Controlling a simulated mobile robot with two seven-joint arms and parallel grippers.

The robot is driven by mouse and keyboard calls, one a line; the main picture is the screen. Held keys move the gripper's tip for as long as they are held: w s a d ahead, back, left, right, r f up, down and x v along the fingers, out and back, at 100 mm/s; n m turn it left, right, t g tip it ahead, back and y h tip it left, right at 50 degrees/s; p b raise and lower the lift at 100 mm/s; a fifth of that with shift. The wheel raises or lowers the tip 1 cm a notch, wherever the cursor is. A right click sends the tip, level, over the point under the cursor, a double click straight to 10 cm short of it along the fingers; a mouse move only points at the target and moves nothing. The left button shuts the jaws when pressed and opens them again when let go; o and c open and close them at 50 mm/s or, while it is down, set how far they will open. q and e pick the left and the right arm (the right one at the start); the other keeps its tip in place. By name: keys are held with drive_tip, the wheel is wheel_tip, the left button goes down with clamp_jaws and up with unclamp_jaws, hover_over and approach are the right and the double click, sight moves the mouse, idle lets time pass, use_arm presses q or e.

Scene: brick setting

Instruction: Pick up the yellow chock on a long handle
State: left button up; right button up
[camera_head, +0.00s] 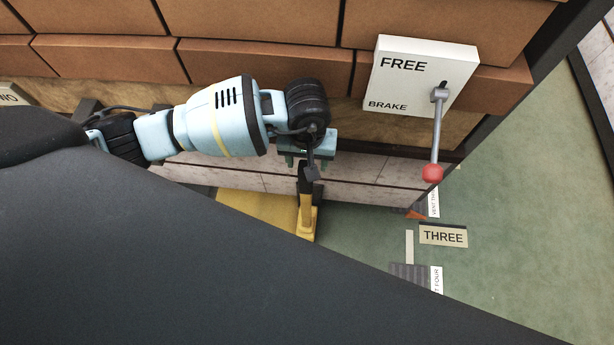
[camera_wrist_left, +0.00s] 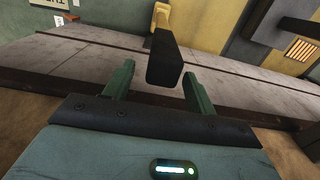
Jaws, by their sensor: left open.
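The yellow chock (camera_head: 303,226) stands below my left arm in the head view, by the foot of a pale panelled ledge. Its upright handle ends in a black grip (camera_wrist_left: 164,60), and some yellow shows behind the grip in the left wrist view. My left gripper (camera_head: 305,160) is open above the chock. In the left wrist view its two green fingers (camera_wrist_left: 158,74) are apart, with the black grip at their tips, between them in the picture. I cannot tell whether either finger touches it. My right gripper is not in view.
A white box (camera_head: 420,62) marked FREE and BRAKE carries a lever with a red knob (camera_head: 432,173), right of my arm. Brick blocks (camera_head: 260,62) line the back. A THREE sign (camera_head: 443,235) lies on the green floor, which is open to the right.

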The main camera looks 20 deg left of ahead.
use_arm(q)
wheel_tip(320, 180, down, 3)
drive_tip(key=shift+r, duration=0.1)
clamp_jaws()
idle(0.3)
drive_tip(key=shift+r, duration=0.1)
idle(0.9)
drive_tip(key=shift+w+r, duration=0.1)
drive_tip(key=shift+w, duration=0.05)
